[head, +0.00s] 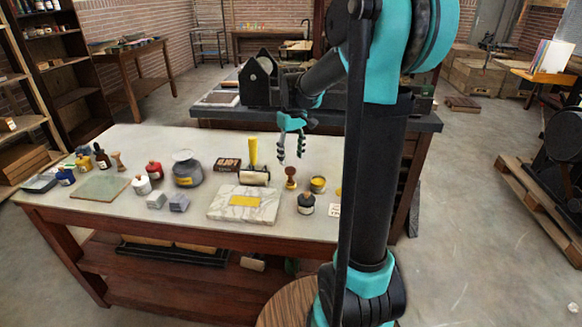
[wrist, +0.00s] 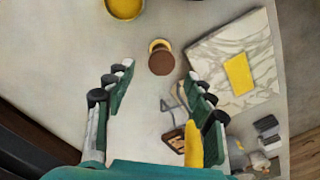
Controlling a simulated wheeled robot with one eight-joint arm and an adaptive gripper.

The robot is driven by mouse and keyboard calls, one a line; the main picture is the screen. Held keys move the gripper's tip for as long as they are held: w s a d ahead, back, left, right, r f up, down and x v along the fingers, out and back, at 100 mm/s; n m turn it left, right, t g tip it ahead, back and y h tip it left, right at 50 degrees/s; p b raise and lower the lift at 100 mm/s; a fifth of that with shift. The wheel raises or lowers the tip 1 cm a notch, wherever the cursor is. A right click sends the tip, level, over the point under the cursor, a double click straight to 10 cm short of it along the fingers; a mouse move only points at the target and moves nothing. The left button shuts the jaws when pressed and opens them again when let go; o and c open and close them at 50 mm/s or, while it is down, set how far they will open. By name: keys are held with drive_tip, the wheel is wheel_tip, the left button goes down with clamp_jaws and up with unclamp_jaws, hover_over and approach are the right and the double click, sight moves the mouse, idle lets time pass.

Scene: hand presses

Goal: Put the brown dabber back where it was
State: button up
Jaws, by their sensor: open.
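The brown dabber (head: 291,176) stands upright on the table top, between the marble slab and a yellow tin. In the wrist view the dabber (wrist: 162,62) shows from above as a round brown top with a paler tan part beside it. My gripper (head: 291,158) is just above it in the head view, fingers pointing down. In the wrist view my gripper (wrist: 157,72) is spread wide and empty, with the dabber beyond and between its fingertips. I see no contact. A similar tan wooden piece (head: 118,161) stands at the table's left side.
A marble slab (head: 228,212) with a yellow patch lies left of the dabber. A yellow-handled roller (head: 253,155) stands behind the slab. Bare table lies along the front edge.

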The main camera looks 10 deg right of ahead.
drive_tip(key=shift+r, duration=0.95)
